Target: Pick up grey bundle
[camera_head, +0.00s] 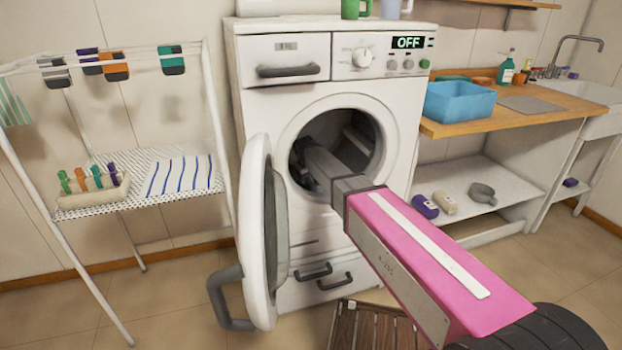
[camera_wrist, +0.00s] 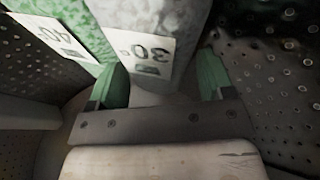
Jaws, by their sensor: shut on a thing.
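The grey bundle (camera_wrist: 150,15) is in the wrist view, with a white label reading 30° on its face. My gripper (camera_wrist: 161,82) has green fingers, one on each side of the grey bundle, and is shut on it. The bundle is inside the perforated metal drum. In the head view my arm reaches through the round opening of the washing machine (camera_head: 283,110); the gripper and the bundle are hidden inside.
A green bundle (camera_wrist: 82,28) labelled 40 lies close left of the grey one. The drum wall (camera_wrist: 270,80) is near on the right. The washer door (camera_head: 257,235) stands open at the left. A drying rack (camera_head: 215,130) stands left, and a counter (camera_head: 500,122) with a blue basin (camera_head: 460,102) right.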

